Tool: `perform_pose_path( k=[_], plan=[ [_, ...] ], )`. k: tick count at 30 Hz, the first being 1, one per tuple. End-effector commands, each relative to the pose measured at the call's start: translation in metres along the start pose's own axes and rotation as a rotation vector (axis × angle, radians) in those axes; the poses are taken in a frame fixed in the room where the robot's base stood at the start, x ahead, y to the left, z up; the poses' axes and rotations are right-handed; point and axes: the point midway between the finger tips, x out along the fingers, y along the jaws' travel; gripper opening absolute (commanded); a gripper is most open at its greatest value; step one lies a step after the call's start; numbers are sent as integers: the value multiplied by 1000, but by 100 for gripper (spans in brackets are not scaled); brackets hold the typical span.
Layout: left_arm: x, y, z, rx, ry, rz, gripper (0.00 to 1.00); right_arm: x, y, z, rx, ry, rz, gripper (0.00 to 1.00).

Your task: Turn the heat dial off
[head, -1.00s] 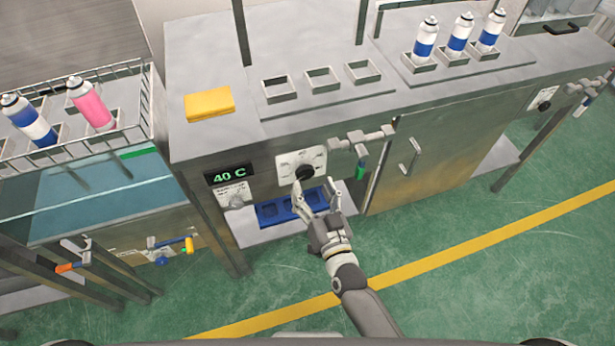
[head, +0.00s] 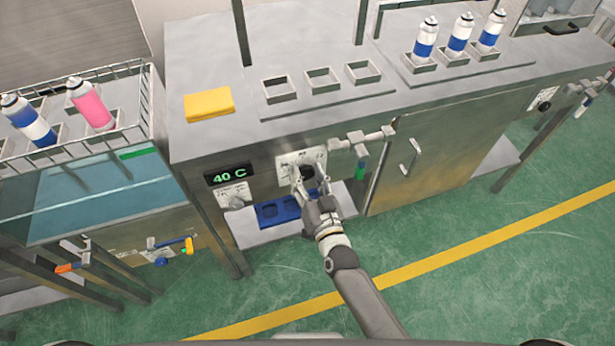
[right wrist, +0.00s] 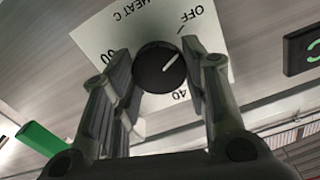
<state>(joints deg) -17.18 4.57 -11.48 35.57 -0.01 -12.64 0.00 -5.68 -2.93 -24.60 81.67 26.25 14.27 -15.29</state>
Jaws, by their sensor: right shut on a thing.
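The heat dial is a round black knob (head: 306,171) on a white plate (head: 288,161) on the front of the steel bench. In the right wrist view the knob (right wrist: 158,68) shows its white pointer line between the OFF mark and the 40 mark. The plate (right wrist: 108,38) there reads HEAT C. My right gripper (head: 310,180) is at the plate, with one finger on each side of the knob, shut on it. In the right wrist view my gripper (right wrist: 158,80) straddles the knob. My left gripper is not in view.
A display (head: 229,174) reads 40 C left of the plate. A valve with a green handle (head: 360,170) sticks out close to its right. A blue tray (head: 270,217) lies on the shelf below. A yellow block (head: 209,104) and several cans stand on top.

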Motion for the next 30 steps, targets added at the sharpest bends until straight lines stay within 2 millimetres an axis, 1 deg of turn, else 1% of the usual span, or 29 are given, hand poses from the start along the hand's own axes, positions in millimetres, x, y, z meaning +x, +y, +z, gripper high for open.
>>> perform_pose_path(
  k=[5, 9, 12, 19, 20, 24, 30],
  plan=[
    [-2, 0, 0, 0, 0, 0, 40, 0, 0, -1, -15, 0, 0, 18],
    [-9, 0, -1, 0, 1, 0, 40, 0, 0, -2, -91, 0, 1, 18],
    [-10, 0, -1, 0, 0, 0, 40, 0, 0, -1, -132, -1, 1, 18],
    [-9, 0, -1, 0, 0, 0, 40, 0, 0, 0, -135, 0, 0, 18],
    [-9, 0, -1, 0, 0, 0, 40, 0, 0, 0, -135, 0, 0, 45],
    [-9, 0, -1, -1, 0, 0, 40, 0, 0, 0, -134, 0, 0, 63],
    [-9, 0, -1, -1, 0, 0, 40, 0, 0, 0, -133, 0, 0, 63]
  ],
)
